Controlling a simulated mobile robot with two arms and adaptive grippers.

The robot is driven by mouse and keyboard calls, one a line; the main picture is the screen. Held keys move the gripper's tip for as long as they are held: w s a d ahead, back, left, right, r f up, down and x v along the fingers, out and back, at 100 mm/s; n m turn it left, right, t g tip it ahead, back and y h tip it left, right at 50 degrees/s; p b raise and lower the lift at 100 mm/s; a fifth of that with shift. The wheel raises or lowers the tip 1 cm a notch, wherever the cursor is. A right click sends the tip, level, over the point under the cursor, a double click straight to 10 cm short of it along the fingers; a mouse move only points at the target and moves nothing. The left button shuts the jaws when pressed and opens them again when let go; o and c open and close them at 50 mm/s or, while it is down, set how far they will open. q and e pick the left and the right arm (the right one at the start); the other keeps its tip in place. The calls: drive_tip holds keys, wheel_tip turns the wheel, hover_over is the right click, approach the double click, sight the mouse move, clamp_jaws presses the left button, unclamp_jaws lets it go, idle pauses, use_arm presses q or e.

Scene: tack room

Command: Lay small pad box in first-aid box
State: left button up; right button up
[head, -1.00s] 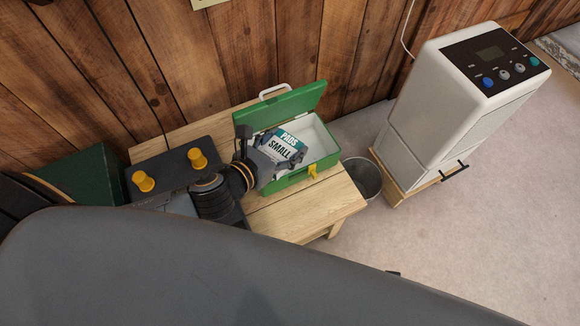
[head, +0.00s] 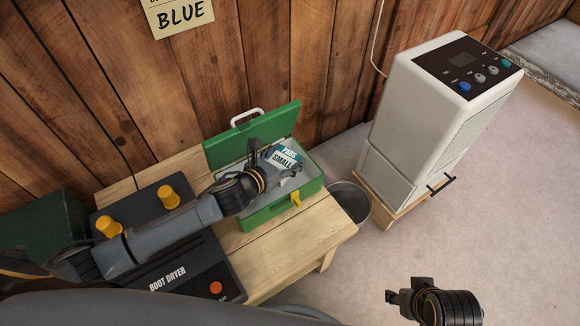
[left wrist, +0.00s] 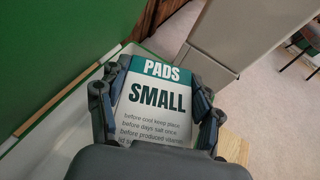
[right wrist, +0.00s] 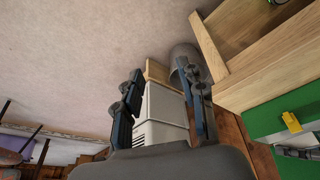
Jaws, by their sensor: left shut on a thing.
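The small pad box (head: 285,156), white and teal with "PADS SMALL" on it, is gripped in my left gripper (head: 276,165). It is over the open first-aid box (head: 266,219), a green box with a pale inside, raised lid and yellow latch. In the left wrist view the pad box (left wrist: 158,98) sits between both fingers, label toward the camera. Its lower end is hidden by the gripper; I cannot tell whether it touches the box floor. My right gripper (head: 402,295) is off to the right over the floor; in the right wrist view its fingers (right wrist: 160,88) are apart and empty.
The first-aid box stands on a wooden bench (head: 300,236). A boot dryer (head: 196,272) with yellow posts is left of it. A grey bucket (head: 350,200) and a white appliance (head: 425,125) on a wooden stand are to the right. Carpet at lower right is open.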

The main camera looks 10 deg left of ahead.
sight(290, 157)
use_arm(q)
drive_tip(key=shift+w+d+f+b, duration=0.25)
drive_tip(key=shift+w+f+b, duration=0.1)
drive_tip(key=shift+w+f, duration=0.75)
drive_tip(key=shift+f, duration=0.25)
wheel_tip(290, 157, down, 3)
drive_tip(key=shift+d+f+b, duration=0.1)
drive_tip(key=shift+f+b, duration=0.1)
drive_tip(key=shift+b, duration=0.9)
drive_tip(key=shift+w+r, duration=0.1)
use_arm(e)
drive_tip(key=shift+s+r+t, duration=0.1)
drive_tip(key=shift+r+t, duration=0.2)
drive_tip(key=shift+r, duration=0.35)
use_arm(q)
drive_tip(key=shift+f, duration=0.7)
drive_tip(key=o, duration=1.2)
drive_tip(key=shift+c, duration=0.2)
drive_tip(key=shift+f, duration=0.1)
use_arm(e)
drive_tip(key=w, duration=0.1)
drive_tip(key=w+t, duration=0.1)
drive_tip(key=w+a, duration=0.1)
drive_tip(key=shift+r+t, duration=0.3)
